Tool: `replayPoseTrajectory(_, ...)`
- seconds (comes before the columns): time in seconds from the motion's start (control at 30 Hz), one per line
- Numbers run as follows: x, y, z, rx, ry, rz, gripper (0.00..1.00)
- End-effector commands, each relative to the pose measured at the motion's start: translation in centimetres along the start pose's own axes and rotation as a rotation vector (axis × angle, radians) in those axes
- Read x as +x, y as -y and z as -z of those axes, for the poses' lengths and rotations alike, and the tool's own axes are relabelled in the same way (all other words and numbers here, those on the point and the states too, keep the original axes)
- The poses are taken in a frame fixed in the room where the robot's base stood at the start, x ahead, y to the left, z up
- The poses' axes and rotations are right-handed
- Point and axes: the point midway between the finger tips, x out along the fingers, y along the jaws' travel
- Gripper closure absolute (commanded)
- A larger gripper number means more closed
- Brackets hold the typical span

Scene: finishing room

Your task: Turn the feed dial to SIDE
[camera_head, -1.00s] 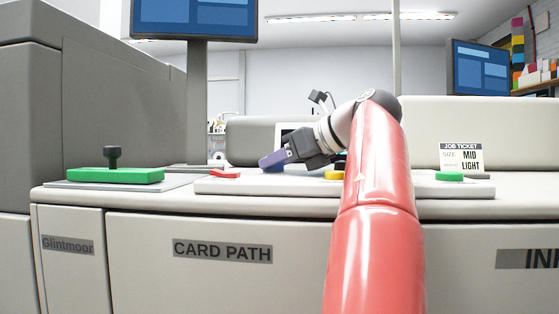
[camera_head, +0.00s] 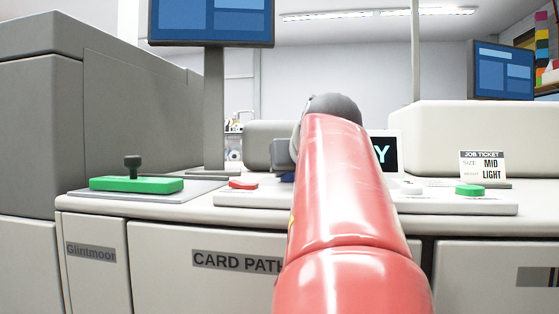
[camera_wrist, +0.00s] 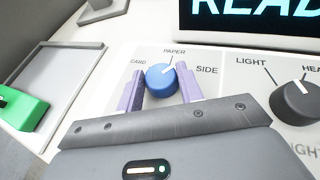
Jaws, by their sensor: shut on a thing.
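The blue feed dial (camera_wrist: 161,77) is on the pale panel in the wrist view, with CARD at its upper left, PAPER above and SIDE to its right. A white line at its upper edge runs toward PAPER. My gripper (camera_wrist: 160,82) has its two lilac fingers on either side of the dial and is shut on it. In the head view my red arm hides the dial's surroundings and most of the gripper.
A black dial (camera_wrist: 296,101) marked LIGHT stands right of the feed dial. A lit screen (camera_wrist: 250,14) is behind. In the head view, a red button (camera_head: 243,185), a green button (camera_head: 470,190), a green block with a knob (camera_head: 136,184) and a job ticket reading MID, LIGHT (camera_head: 482,165) show.

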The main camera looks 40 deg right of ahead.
Motion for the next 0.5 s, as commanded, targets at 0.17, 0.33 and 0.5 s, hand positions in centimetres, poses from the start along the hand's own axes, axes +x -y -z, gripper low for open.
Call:
replayPoseTrajectory(0.17,-0.14,0.01,-0.14,0.032,0.000,0.082,0.86)
replayPoseTrajectory(0.33,-0.05,-0.06,-0.06,0.055,0.000,0.135,0.86)
replayPoseTrajectory(0.5,-0.01,-0.20,-0.04,0.069,0.000,0.165,0.86)
